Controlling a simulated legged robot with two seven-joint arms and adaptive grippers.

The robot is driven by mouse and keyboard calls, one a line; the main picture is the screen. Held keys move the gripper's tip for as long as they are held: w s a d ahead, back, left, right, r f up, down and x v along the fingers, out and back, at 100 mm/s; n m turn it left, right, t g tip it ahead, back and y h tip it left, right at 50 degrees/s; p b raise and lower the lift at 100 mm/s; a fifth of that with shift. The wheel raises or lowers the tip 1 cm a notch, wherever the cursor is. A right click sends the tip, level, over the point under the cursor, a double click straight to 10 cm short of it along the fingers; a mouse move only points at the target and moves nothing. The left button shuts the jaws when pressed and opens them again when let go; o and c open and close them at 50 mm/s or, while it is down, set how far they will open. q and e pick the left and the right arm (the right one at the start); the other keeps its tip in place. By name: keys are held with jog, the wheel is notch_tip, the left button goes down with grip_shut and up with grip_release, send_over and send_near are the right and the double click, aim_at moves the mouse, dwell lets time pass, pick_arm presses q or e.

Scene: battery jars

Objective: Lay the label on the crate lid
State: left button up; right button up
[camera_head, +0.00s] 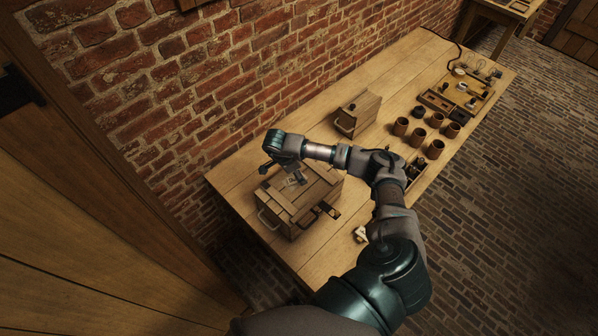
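The wooden crate (321,192) with its closed slatted lid stands at the near left end of the workbench. A small pale label (290,181) with dark marks shows on the lid top, directly below my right gripper; it is too small to tell if it lies fully flat. My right gripper (282,173) is over the lid, its fingers spread apart on either side of the label, apparently holding nothing. Its arm comes in from the bottom right and hides part of the bench. My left gripper is not in view.
A smaller wooden box (357,113) stands behind on the workbench (315,120). Several brown jars (401,126) and a tray of parts (437,102) are to the right. A small white item (360,234) lies near the front edge. A brick wall borders the bench's back.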

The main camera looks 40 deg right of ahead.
jog(key=v, duration=1.1)
jog(key=shift+r, duration=0.4)
jog(key=shift+w+a, duration=0.1)
